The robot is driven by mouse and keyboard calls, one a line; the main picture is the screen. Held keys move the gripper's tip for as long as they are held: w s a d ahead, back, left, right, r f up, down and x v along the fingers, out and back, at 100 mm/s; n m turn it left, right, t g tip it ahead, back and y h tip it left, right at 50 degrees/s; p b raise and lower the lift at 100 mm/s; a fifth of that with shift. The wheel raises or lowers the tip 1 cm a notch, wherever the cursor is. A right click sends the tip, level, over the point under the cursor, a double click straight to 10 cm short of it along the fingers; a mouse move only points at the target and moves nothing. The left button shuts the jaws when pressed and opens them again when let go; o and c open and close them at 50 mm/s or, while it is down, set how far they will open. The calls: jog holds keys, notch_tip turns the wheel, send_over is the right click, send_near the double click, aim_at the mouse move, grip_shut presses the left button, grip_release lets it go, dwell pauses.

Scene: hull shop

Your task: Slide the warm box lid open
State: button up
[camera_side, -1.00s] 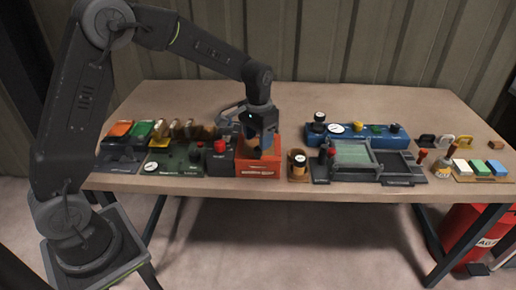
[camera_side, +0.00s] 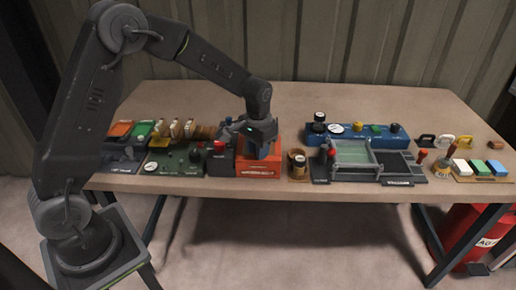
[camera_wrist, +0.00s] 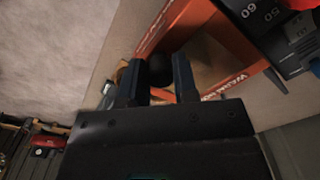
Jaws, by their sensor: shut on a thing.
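The warm box (camera_side: 258,170) is an orange open-fronted case near the front edge of the bench, left of middle. In the wrist view its orange wall (camera_wrist: 178,24) frames a tan inner surface, which may be the lid. My gripper (camera_side: 262,150) is down at the box's top and hides much of it. In the wrist view my gripper (camera_wrist: 157,80) has its two blue fingers on either side of a round black knob (camera_wrist: 156,68), shut on it. How far the lid stands open is hidden by my gripper.
A dark control box with a red button (camera_side: 219,147) stands close to the left. A small wooden cup (camera_side: 297,162) stands to the right. The bench behind is clear.

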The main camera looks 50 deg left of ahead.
grip_shut()
jog(key=w+a, duration=0.8)
jog(key=o, duration=0.7)
grip_release()
jog(key=shift+c, duration=0.2)
